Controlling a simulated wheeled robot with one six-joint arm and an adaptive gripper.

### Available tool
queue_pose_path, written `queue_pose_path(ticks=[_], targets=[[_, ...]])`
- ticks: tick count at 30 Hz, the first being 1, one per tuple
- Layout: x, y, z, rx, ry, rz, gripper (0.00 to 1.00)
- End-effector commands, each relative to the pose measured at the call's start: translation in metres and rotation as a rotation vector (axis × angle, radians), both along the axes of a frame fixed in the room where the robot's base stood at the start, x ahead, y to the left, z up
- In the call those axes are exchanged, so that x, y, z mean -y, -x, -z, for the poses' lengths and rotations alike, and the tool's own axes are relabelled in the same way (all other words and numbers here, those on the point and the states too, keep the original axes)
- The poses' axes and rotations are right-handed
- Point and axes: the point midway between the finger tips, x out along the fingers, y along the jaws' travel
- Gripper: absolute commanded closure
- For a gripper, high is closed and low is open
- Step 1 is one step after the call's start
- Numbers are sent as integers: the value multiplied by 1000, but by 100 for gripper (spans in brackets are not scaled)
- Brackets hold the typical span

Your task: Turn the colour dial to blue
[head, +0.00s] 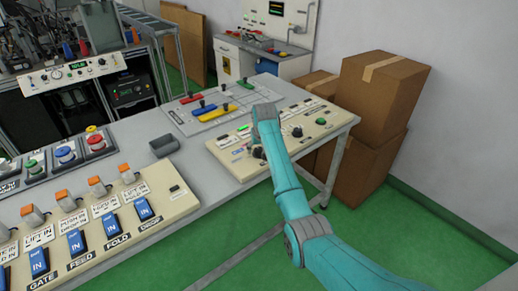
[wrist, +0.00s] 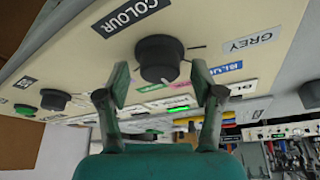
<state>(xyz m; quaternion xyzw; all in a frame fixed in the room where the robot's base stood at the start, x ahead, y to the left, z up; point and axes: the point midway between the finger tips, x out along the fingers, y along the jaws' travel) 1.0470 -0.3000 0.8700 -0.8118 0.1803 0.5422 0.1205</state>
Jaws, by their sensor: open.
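The colour dial (wrist: 158,55) is a round black knob on a cream panel (wrist: 98,48), beside a black COLOUR label (wrist: 131,13). A small white mark shows at the knob's lower edge in the wrist view, towards a green label (wrist: 152,88). A BLUE label (wrist: 225,68) lies to the right, below the GREY label (wrist: 252,43). My gripper (wrist: 160,76) is open, with one finger on each side of the knob and gaps visible. In the head view my arm partly covers the panel (head: 226,158), and the dial cannot be made out clearly.
Cardboard boxes (head: 378,95) stand right of the bench. Switch panels (head: 105,215) fill the left.

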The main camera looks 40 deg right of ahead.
Motion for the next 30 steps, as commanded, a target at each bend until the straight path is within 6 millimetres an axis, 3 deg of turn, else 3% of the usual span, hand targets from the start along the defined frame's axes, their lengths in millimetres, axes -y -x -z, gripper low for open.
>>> queue_pose_path(ticks=[2, 9, 20, 30], targets=[[0, 0, 0, 0, 0, 0, 33], [0, 0, 0, 0, 0, 0, 93], [1, 0, 0, -1, -1, -49, 93], [2, 1, 0, -1, 0, -274, 93]])
